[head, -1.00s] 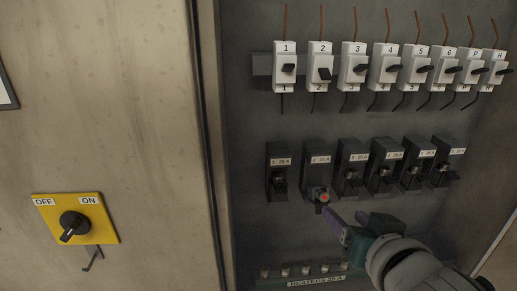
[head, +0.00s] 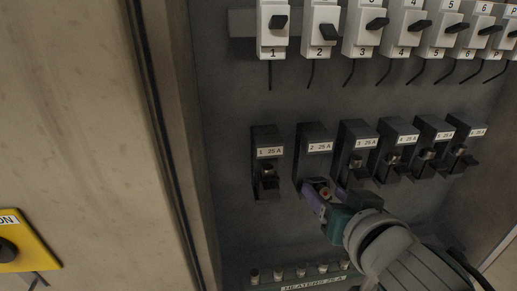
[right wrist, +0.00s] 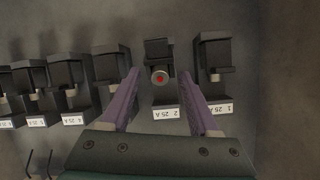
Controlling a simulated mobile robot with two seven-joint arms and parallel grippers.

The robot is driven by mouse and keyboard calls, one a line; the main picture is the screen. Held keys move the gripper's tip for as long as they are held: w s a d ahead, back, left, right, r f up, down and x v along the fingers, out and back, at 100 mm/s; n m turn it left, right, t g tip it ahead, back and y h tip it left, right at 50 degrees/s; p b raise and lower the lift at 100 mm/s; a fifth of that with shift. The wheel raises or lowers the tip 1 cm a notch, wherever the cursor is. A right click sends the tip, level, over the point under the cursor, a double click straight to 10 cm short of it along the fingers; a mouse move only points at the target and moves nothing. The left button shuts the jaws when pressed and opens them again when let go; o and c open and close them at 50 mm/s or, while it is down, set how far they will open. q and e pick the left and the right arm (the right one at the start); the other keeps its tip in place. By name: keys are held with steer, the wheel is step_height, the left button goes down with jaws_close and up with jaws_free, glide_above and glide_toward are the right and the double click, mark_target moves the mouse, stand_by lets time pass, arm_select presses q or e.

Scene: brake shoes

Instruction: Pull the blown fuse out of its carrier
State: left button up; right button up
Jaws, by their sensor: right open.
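The blown fuse (head: 325,193), with a red end, sits in the black carrier labelled 2 25 A (head: 316,140). In the right wrist view the red-ended fuse (right wrist: 159,78) shows end-on in its carrier, near the middle. My right gripper (head: 326,191) is open, its two purple fingers on either side of the fuse's end. In the wrist view the right gripper (right wrist: 162,78) shows a clear gap between each finger and the fuse. Whether the fingertips reach past its end is hard to tell. My left gripper is not in view.
Carrier 1 (head: 267,160) and carrier 3 (head: 356,150) stand close on either side. A row of white breakers (head: 322,28) is above. A rack of fuses labelled HEATERS 25 A (head: 312,284) is below. A yellow switch plate (head: 28,243) is at the lower left.

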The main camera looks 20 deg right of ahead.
mark_target(326, 190)
jaws_close()
stand_by(0.4)
steer(key=shift+s+r, duration=0.1)
steer(key=shift+s, duration=0.05)
steer(key=shift+r+p+v, duration=0.2)
steer(key=shift+p+v, duration=1.05)
steer(key=shift+v, duration=0.75)
